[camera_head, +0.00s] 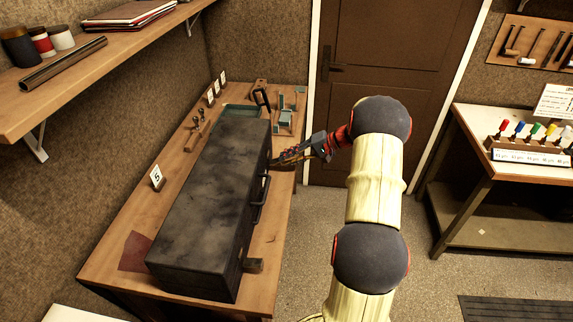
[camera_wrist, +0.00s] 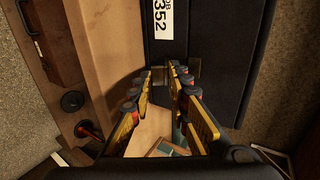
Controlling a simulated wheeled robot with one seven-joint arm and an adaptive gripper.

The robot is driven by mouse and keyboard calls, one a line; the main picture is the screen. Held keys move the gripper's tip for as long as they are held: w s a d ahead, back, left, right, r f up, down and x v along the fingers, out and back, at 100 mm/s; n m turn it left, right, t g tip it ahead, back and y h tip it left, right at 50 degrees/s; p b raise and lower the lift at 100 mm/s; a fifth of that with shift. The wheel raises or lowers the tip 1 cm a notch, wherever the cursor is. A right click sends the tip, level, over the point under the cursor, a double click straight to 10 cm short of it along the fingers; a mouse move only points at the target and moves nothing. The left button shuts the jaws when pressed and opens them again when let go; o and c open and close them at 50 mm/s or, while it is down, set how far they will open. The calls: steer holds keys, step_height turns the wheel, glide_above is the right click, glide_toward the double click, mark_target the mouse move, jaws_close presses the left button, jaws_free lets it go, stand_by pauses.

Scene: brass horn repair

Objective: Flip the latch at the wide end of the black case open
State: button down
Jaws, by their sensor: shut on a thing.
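The long black case (camera_head: 210,200) lies closed on the wooden bench. Its dark side with a handle (camera_head: 259,202) faces right. A small brownish latch (camera_head: 253,265) shows at the near end of that side. My gripper (camera_head: 274,161) is at the same side near the far end, its fingers pointing left to the case. In the wrist view my gripper (camera_wrist: 162,72) has its fingertips at the edge of the case (camera_wrist: 215,45), around a small latch (camera_wrist: 159,76). The fingertips partly hide this latch. I cannot tell from the view which end is wider.
A shelf (camera_head: 90,60) hangs on the left. Open floor (camera_head: 320,225) lies right of the bench.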

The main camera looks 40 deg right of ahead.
steer(key=f+t+y+b, duration=0.2)
steer(key=b, duration=0.1)
steer(key=f+t+b, duration=0.1)
steer(key=shift+s+d+y+b, duration=0.15)
steer(key=shift+s+y+b, duration=0.15)
steer(key=shift+y, duration=0.1)
steer(key=shift+f, duration=0.15)
steer(key=c, duration=1.8)
jaws_free()
steer(key=shift+w, duration=0.1)
steer(key=shift+s+d+r+t, duration=0.2)
steer(key=shift+s+d+t, duration=0.05)
steer(key=shift+t, duration=0.05)
steer(key=v, duration=1.1)
